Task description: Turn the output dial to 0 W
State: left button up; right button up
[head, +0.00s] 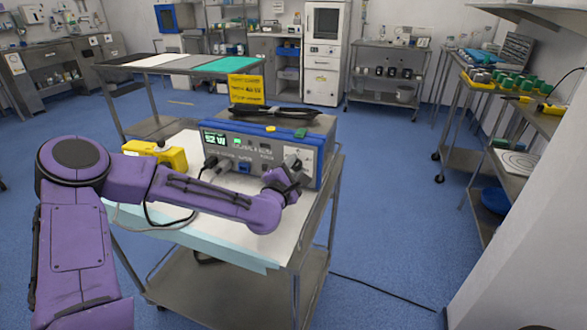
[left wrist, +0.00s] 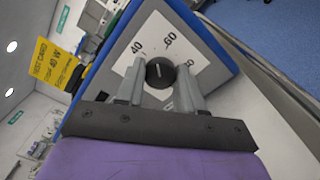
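The output dial (left wrist: 160,73) is a round black knob with a pale mark, on a white scale plate (left wrist: 130,45). In the head view my left gripper (head: 285,178) is at the right end of the front panel and covers the dial. My right gripper is out of view.
The unit stands on a steel cart (head: 230,280). A yellow card (head: 246,90) stands behind it, and black cables lie on its top. A yellow device (head: 170,158) is to its left. A loose cable trails over the floor at right. Blue floor is open around the cart.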

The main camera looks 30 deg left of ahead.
pick_arm(q)
jog(key=shift+f, duration=0.1)
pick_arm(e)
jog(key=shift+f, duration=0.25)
